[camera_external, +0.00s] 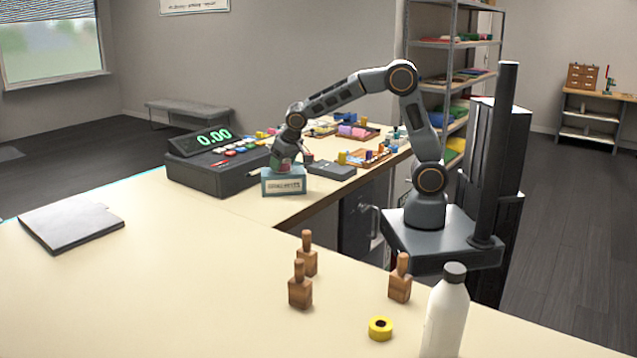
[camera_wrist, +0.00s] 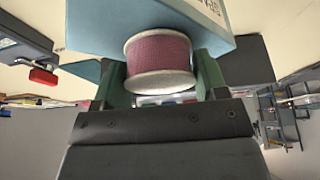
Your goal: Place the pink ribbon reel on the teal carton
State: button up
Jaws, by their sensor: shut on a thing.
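The pink ribbon reel (camera_wrist: 159,63) has pale end flanges and sits between the two green fingers of my gripper (camera_wrist: 162,82), which is shut on it. The teal carton (camera_wrist: 85,30) fills the space just beyond the reel in the wrist view. In the external view the teal carton (camera_external: 284,183), with a white label, stands on the counter. My gripper (camera_external: 286,164) is directly over the carton's top, pointing down. The reel shows there only as a small pinkish patch (camera_external: 285,165). I cannot tell whether the reel touches the carton.
A dark register (camera_external: 215,172) with a lit display stands left of the carton. A dark flat box (camera_external: 332,170) lies to its right. Wooden stamps (camera_external: 300,285), yellow tape (camera_external: 380,328) and a white bottle (camera_external: 446,315) stand on the front counter. The counter in front of the carton is clear.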

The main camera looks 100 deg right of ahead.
jog(key=shift+f, duration=0.1)
jog(key=shift+f, duration=0.15)
jog(key=o, duration=0.9)
jog(key=shift+r, duration=0.6)
jog(key=v, duration=1.1)
jog(key=s+a+f+n+y, duration=0.1)
jog(key=s+a+f+n, duration=0.1)
jog(key=s+a, duration=0.3)
jog(key=s+a+f+n+y, duration=0.1)
jog(key=s+a+f+n, duration=0.2)
jog(key=s+a+n, duration=0.1)
jog(key=s+a+f+n+y, duration=0.1)
jog(key=s+a+f+n, duration=0.2)
jog(key=s+a, duration=0.3)
jog(key=shift+s+a+t+b, duration=0.1)
jog(key=shift+s+t+b, duration=0.25)
jog(key=shift+s, duration=0.8)
